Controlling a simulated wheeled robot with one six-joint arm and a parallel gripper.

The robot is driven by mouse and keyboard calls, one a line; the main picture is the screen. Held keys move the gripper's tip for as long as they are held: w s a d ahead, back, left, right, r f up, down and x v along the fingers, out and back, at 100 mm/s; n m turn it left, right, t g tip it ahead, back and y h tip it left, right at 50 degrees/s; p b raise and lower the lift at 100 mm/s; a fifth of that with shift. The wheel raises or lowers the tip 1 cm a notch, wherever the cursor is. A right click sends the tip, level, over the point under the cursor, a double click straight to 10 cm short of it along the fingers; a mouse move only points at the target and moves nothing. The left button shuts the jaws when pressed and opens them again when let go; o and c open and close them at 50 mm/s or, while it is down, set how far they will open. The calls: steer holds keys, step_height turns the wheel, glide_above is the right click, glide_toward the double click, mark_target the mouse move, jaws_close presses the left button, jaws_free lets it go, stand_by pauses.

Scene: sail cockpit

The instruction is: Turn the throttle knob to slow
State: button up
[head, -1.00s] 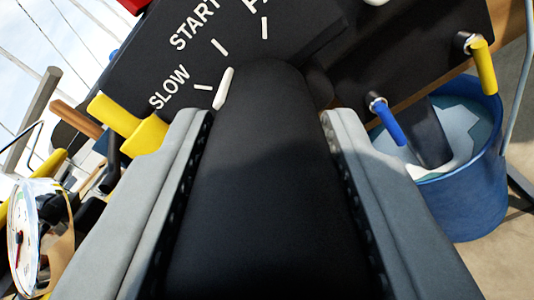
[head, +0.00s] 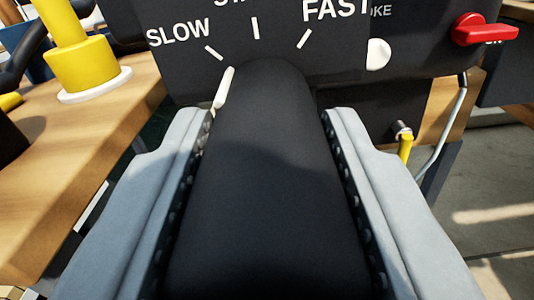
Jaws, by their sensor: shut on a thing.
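My gripper (head: 268,120) is shut on the black throttle knob (head: 268,200), with one grey finger along each side of it. The knob fills the middle of the view and hides part of the panel behind. A white pointer line (head: 224,88) shows at the knob's upper left edge. It lies just below and right of the tick beside the SLOW label (head: 179,32), apart from that tick. The dark dial panel (head: 280,50) also bears a middle tick, its word cut off at the top, and the FAST label (head: 335,10) at the right.
A red handle (head: 484,30) sticks out at the upper right, near a white round knob (head: 378,54). A small yellow-tipped toggle (head: 405,146) is below them. A yellow fitting (head: 80,62) stands on a wooden ledge (head: 90,130) at the left.

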stand_by(0.4)
steer(key=o, duration=1)
steer(key=s, duration=1.2)
steer(key=shift+a, duration=0.25)
steer(key=shift+r, duration=0.1)
